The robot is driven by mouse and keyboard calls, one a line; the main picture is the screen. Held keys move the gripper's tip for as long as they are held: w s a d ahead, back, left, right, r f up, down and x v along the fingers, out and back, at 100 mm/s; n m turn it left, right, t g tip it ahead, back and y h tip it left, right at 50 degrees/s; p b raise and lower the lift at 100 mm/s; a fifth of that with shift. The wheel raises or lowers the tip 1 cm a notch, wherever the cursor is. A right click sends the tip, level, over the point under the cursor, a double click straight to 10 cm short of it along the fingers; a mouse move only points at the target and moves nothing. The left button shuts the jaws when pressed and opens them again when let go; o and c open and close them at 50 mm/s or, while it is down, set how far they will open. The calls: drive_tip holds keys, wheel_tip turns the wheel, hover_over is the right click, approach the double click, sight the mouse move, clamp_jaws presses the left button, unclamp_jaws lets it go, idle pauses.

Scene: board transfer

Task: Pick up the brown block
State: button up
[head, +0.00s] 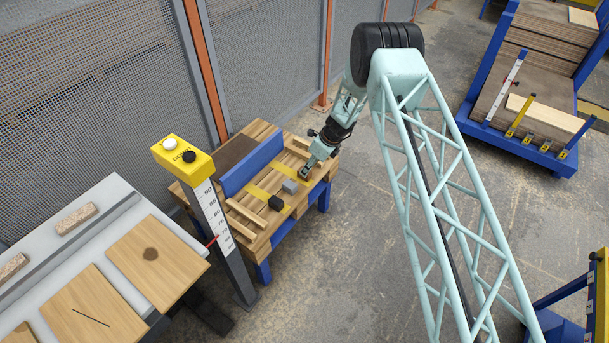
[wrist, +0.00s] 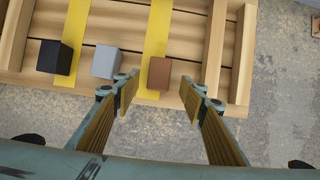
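The brown block (wrist: 158,73) sits on a yellow stripe of the wooden pallet table (head: 238,238). In the head view the brown block (head: 304,174) shows only as a small patch beside my gripper (head: 308,166). In the wrist view my gripper (wrist: 163,88) is open and empty, one finger to each side of the block's column. The block appears beyond the fingertips, nearer the left one. I see no contact, and the height gap is hard to judge.
A grey block (wrist: 106,62) and a black block (wrist: 54,57) stand in a row left of the brown one. Wooden slats (wrist: 215,40) lie to its right. A blue board (head: 250,165) stands along the table's back. A yellow button box (head: 182,157) is nearby.

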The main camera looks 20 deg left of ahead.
drive_tip(key=shift+b+x, duration=0.75)
drive_tip(key=shift+x, duration=1.75)
drive_tip(key=shift+s, duration=0.15)
drive_tip(key=c, duration=1)
